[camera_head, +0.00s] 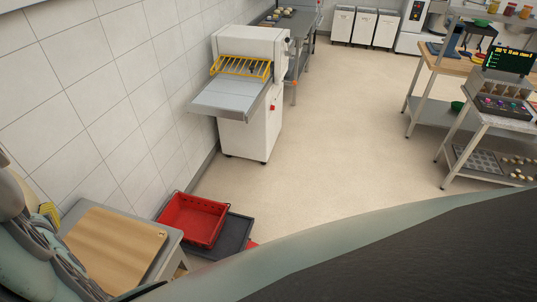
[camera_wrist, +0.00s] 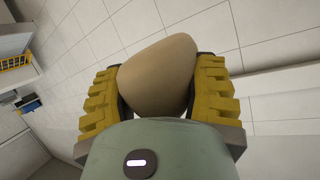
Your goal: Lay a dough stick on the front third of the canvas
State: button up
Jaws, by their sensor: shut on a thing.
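In the wrist view, my gripper (camera_wrist: 160,68) has its yellow ridged fingers closed on both sides of a smooth beige dough piece (camera_wrist: 157,84), with pale wall tiles behind it. Only one end of the piece faces the camera, so its full length is hidden. A flat tan surface (camera_head: 115,245) lies on a grey table at the lower left.
A red crate (camera_head: 192,220) on a dark tray (camera_head: 233,235) stands right of the table. A white dough machine (camera_head: 252,135) stands along the tiled wall. Metal worktables (camera_head: 490,122) are at the right. The middle floor is clear.

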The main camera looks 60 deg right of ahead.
jog(key=w+f+b, duration=0.3)
jog(key=f+b, duration=3.5)
jog(key=f, duration=0.5)
jog(key=shift+f, duration=0.4)
jog(key=shift+w, duration=0.15)
